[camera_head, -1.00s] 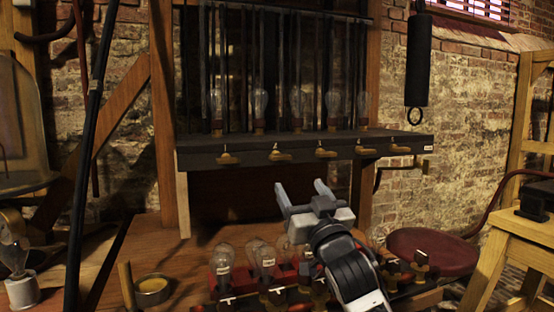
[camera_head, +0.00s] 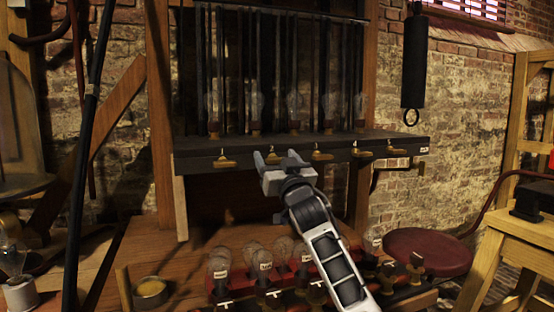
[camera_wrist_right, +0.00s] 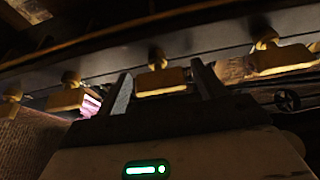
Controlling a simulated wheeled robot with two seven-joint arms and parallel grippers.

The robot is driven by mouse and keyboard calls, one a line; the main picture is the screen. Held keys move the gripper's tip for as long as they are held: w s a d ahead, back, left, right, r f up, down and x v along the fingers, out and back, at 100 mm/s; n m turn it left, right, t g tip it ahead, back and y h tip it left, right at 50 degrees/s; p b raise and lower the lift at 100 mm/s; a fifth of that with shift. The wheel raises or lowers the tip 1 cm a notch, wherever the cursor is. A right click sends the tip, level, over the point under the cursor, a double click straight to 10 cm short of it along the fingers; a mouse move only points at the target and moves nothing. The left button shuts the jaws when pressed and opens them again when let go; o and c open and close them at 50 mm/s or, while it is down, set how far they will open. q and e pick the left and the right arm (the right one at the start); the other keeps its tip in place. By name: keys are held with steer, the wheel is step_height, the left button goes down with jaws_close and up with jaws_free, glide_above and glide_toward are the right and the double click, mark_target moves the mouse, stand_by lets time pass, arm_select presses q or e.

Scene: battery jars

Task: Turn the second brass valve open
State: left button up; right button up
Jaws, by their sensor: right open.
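A dark shelf front (camera_head: 300,148) carries a row of several brass valves. The first valve (camera_head: 225,161) is at the left end. The second brass valve (camera_head: 275,157) shows between the fingertips of my right gripper (camera_head: 276,156), which is open and empty. In the right wrist view the gripper's fingers (camera_wrist_right: 164,90) stand on either side of a brass valve handle (camera_wrist_right: 160,82), with gaps on both sides. I cannot tell how deep the handle sits between them. The third valve (camera_head: 321,156) is just right of the gripper. My left gripper is not in view.
Glass jars (camera_head: 256,106) stand on the shelf above the valves. Several bulbs (camera_head: 259,262) stand on the bench below my right arm. A small round tin (camera_head: 150,292) is on the bench. A black cylinder (camera_head: 416,62) hangs at the right.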

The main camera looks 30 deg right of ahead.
steer(key=c, duration=1)
